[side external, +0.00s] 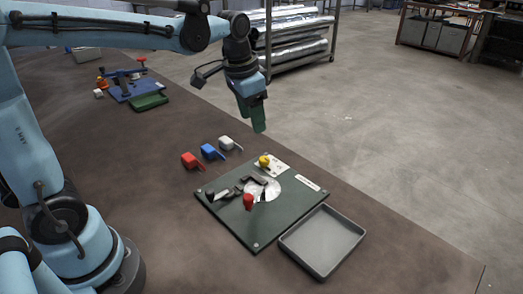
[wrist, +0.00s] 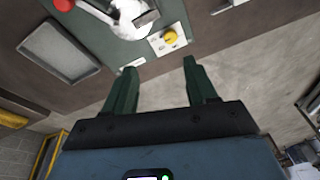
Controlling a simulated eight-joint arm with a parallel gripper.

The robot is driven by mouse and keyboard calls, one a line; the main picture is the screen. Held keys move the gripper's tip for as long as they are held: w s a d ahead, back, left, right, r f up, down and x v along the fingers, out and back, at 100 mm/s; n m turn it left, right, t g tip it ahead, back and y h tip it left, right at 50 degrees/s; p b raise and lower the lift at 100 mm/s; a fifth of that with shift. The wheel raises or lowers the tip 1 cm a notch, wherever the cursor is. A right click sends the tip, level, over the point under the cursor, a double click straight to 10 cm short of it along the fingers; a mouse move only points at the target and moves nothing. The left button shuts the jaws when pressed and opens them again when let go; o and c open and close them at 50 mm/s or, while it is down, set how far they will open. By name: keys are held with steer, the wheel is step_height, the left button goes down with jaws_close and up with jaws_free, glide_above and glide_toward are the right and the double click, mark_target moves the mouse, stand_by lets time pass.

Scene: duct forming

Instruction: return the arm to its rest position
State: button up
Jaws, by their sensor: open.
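My gripper (side external: 258,118) hangs from my raised arm, above the far side of the table near the edge. Its dark green fingers point down and hold nothing. In the wrist view my gripper (wrist: 158,78) shows two fingers spread apart with a clear gap. Below it sits a green base plate (side external: 234,224) with a round metal disc, a black clamp, a red knob (side external: 248,202) and a yellow knob (side external: 264,161). The yellow knob also shows in the wrist view (wrist: 170,36), beyond the fingertips.
A grey tray (side external: 322,241) lies right of the plate. Red (side external: 192,160), blue (side external: 211,152) and white (side external: 229,143) pieces stand behind the plate. A blue fixture (side external: 128,86) and green block (side external: 150,102) are farther back. A rack of silver ducts (side external: 295,40) stands beyond the table.

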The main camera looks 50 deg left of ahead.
steer(key=s+d+f+n+t, duration=0.1)
steer(key=s+t, duration=0.1)
steer(key=s, duration=0.3)
steer(key=s+d+f+n+t, duration=0.1)
steer(key=s+f+n+t, duration=0.1)
steer(key=s, duration=0.3)
steer(key=shift+s+d+f+t, duration=0.15)
steer(key=shift+s+f+t, duration=0.1)
steer(key=shift+s+t, duration=0.15)
